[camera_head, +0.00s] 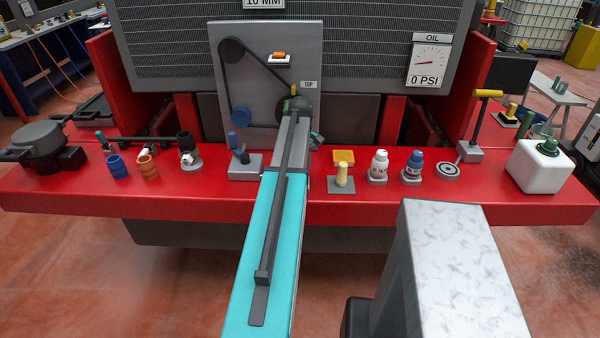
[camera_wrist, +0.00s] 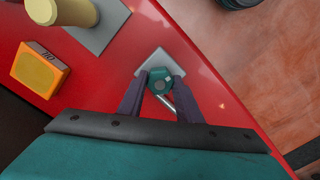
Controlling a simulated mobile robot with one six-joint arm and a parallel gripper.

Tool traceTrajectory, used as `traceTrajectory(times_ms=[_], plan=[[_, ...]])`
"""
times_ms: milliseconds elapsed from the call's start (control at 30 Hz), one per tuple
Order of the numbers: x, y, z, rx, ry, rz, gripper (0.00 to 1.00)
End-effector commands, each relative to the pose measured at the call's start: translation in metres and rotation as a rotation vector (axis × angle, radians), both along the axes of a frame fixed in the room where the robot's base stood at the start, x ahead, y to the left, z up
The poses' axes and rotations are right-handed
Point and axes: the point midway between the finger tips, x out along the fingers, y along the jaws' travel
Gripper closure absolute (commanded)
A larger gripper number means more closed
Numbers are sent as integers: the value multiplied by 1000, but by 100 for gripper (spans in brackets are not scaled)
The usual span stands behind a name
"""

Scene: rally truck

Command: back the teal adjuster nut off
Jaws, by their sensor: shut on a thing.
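The teal adjuster nut (camera_wrist: 160,78) sits on a small grey square plate (camera_wrist: 150,59) on the red bumper in the wrist view. A thin metal rod shows just below it. My gripper (camera_wrist: 159,82) has its two dark fingers closed on the nut from both sides. In the head view my long teal arm crosses the bumper and hides the nut and the fingers.
A yellow post (camera_head: 341,174) and an orange-yellow block (camera_head: 344,157) stand close right of my arm. A blue-knobbed lever (camera_head: 239,156) stands to its left. A belt-and-pulley panel (camera_head: 262,50) rises behind.

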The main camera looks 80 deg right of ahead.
Motion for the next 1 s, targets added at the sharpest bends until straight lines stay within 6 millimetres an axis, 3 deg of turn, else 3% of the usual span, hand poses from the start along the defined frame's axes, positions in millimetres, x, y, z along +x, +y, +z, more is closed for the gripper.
traceTrajectory(times_ms=[500,1000], plan=[[0,3,-4,11,-1,431,91],[0,4,-4,12,-2,558,91]])
